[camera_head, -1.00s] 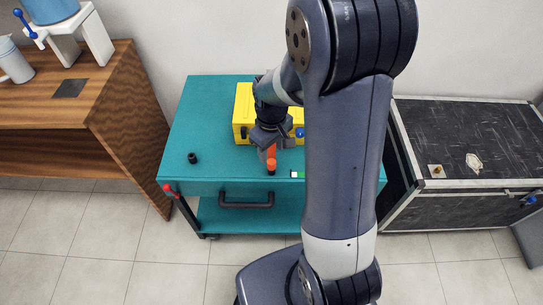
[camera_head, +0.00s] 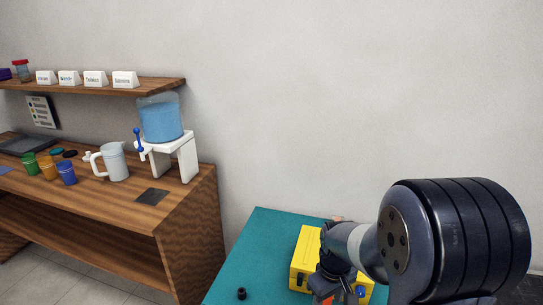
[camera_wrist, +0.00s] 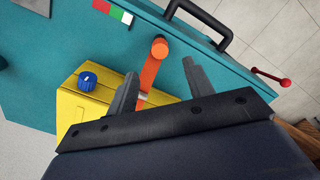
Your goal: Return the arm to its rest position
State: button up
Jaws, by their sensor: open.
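My gripper (camera_wrist: 159,68) is open in the wrist view. Its two fingers stand apart on either side of an orange lever-like piece (camera_wrist: 152,65) with a round end. The frame does not show clearly whether the fingers touch it. In the head view my gripper (camera_head: 336,287) is low at the bottom edge, in front of the yellow box (camera_head: 306,247), with my arm stretched out over the teal cart. The orange piece shows only in part there, and my arm hides some of the box.
The teal cart top (camera_head: 258,252) carries a small black knob (camera_head: 241,294). The yellow box has a blue knob (camera_wrist: 87,81). A wooden desk (camera_head: 190,222) at left holds a water dispenser (camera_head: 162,120), a pitcher (camera_head: 115,160) and cups. The wall behind is bare.

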notch_tip(320, 180, down, 9)
jog(key=shift+r, duration=0.75)
jog(key=shift+r+p, duration=0.15)
jog(key=shift+p, duration=0.15)
